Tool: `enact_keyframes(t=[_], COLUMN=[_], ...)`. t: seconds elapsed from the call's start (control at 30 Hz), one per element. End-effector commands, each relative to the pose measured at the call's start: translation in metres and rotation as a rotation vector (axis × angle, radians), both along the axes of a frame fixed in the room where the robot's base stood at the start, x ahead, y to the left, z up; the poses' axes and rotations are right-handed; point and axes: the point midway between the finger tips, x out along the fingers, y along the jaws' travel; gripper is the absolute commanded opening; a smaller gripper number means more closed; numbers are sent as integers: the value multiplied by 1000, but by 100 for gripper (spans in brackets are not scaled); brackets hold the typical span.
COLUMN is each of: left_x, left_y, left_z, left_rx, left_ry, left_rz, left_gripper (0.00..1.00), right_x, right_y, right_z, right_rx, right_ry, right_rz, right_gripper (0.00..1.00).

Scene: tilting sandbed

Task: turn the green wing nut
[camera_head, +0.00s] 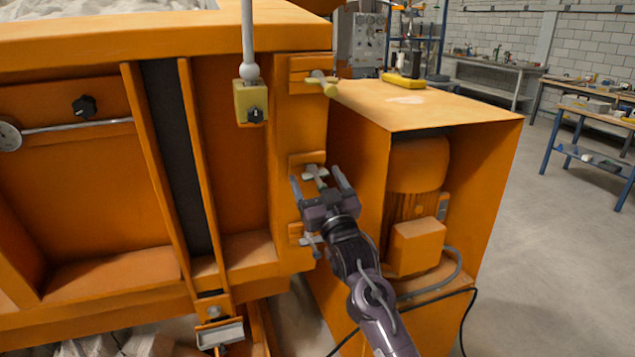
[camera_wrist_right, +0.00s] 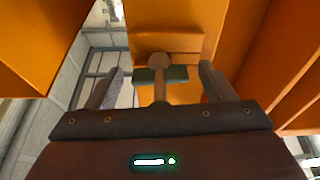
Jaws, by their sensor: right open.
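The green wing nut (camera_head: 316,172) is on the middle of the orange side post, looking pale grey-green in the head view. In the right wrist view the wing nut (camera_wrist_right: 176,75) shows dark green wings around a round-ended stud, and its wings lie about level there. My right gripper (camera_head: 317,178) is open, with one finger on each side of the nut. In the right wrist view the fingers of the gripper (camera_wrist_right: 161,70) stand apart from the wings, with clear gaps. My left gripper is out of view.
A yellow-handled wing nut (camera_head: 323,83) sits above on the same post, and a grey one (camera_head: 311,240) sits below, close to my right wrist. A yellow box (camera_head: 251,101) hangs to the left. An orange motor housing (camera_head: 455,110) stands to the right of the post.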

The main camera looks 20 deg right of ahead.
Motion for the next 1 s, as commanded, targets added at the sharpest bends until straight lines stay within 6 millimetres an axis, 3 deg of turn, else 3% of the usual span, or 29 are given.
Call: enact_keyframes(t=[0.17,0.6,1.0], left_x=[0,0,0], left_y=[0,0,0], left_z=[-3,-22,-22], left_rx=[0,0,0], left_ry=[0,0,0], left_rz=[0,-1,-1], left_gripper=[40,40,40], right_x=[-7,-68,-73], right_y=[-1,-4,-4], right_z=[-4,-28,-27], right_rx=[-1,0,0], right_ry=[0,1,0], right_rz=[0,0,0], right_gripper=[76,76,76])
